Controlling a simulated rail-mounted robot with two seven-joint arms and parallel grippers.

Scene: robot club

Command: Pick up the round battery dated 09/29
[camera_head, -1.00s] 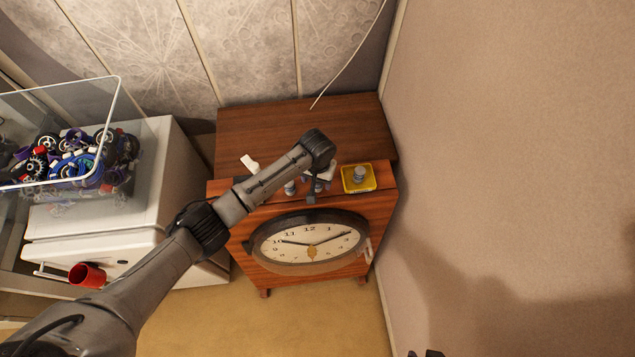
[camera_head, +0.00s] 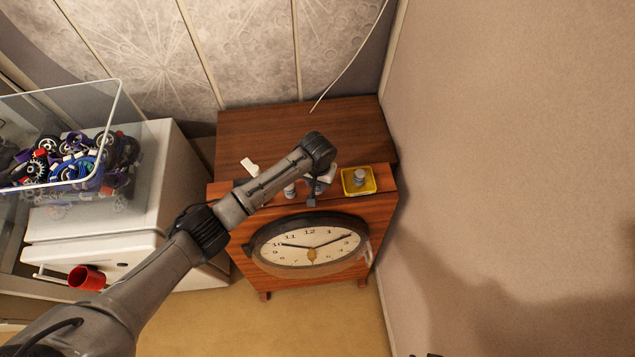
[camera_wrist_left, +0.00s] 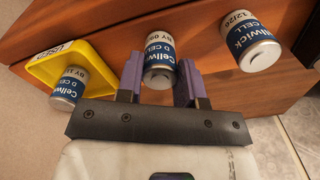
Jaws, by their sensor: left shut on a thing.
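My left gripper (camera_wrist_left: 160,85) is shut on a round battery (camera_wrist_left: 159,52) with a white and blue "Cellwick D CELL" label. Its date begins "BY 09"; the rest is hidden by the fingers. The purple fingers press on both its sides, and it is at the cabinet top. In the head view my left gripper (camera_head: 312,195) is at the front of the cabinet top, mostly hidden by its wrist. A similar battery dated 12/26 (camera_wrist_left: 250,42) stands beside the held one. Another battery (camera_wrist_left: 70,85) stands in a yellow tray (camera_wrist_left: 42,68), its date partly hidden.
The wooden cabinet (camera_head: 290,130) has a clock (camera_head: 310,240) on its front and stands close to the right wall. A white piece (camera_head: 250,166) lies on its top. A clear bin of parts (camera_head: 60,165) and a red cup (camera_head: 87,278) are at left.

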